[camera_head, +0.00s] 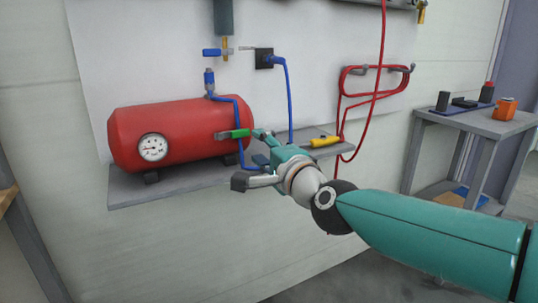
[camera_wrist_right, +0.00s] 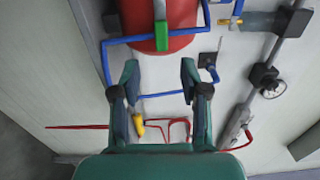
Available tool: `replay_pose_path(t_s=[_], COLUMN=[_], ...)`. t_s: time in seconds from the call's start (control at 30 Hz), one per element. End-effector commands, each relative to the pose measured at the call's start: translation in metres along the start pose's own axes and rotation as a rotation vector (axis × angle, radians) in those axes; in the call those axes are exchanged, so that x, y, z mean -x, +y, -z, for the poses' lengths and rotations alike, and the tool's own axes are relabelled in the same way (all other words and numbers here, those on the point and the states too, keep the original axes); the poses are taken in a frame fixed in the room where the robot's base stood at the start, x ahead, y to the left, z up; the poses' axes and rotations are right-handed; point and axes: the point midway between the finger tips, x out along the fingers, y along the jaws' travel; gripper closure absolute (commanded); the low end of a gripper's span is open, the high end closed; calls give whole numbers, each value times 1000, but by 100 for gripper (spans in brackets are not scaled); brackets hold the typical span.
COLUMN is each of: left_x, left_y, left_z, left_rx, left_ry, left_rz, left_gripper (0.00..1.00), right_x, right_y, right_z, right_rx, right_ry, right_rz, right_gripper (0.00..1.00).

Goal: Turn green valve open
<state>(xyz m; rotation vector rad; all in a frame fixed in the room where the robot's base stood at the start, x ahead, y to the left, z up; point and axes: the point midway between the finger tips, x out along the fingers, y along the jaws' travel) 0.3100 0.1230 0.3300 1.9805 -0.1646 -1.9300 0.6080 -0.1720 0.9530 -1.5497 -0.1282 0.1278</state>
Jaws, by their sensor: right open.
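The green valve handle (camera_head: 238,134) sits at the right end of a red air tank (camera_head: 180,135) with a round white gauge. The handle lies roughly level in the head view. My right gripper (camera_head: 249,158) is just in front of and right of the handle, fingers spread and empty. In the right wrist view the green valve handle (camera_wrist_right: 160,32) appears centred beyond the gap between the open fingers of my right gripper (camera_wrist_right: 159,70). In that view the handle is apart from both fingers. My left gripper does not show.
The tank rests on a grey wall shelf (camera_head: 150,190). A blue hose (camera_head: 289,100) runs down near the gripper. A yellow tool (camera_head: 325,141) lies on the shelf, and a red hose (camera_head: 383,60) hangs on the wall. A grey table (camera_head: 480,122) stands at right.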

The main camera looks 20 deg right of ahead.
Motion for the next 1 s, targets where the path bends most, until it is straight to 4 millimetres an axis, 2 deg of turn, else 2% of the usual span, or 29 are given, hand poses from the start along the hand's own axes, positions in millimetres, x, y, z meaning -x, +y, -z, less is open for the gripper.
replay_pose_path(t_s=[0.1,0.23,0.8,0.9,0.97,1.0], left_x=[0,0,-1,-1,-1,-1], left_y=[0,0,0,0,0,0], left_z=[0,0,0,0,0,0], left_rx=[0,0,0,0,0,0], left_ry=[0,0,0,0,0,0], left_rz=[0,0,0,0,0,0], left_gripper=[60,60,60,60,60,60], right_x=[19,31,34,26,17,10], right_y=[0,0,2,18,38,56], right_z=[0,1,5,13,18,21], right_rx=[-1,0,-1,0,2,4], right_ry=[1,1,9,26,35,41], right_rz=[1,0,-3,-35,-73,-107], right_gripper=[55,55,55,55,55,55])
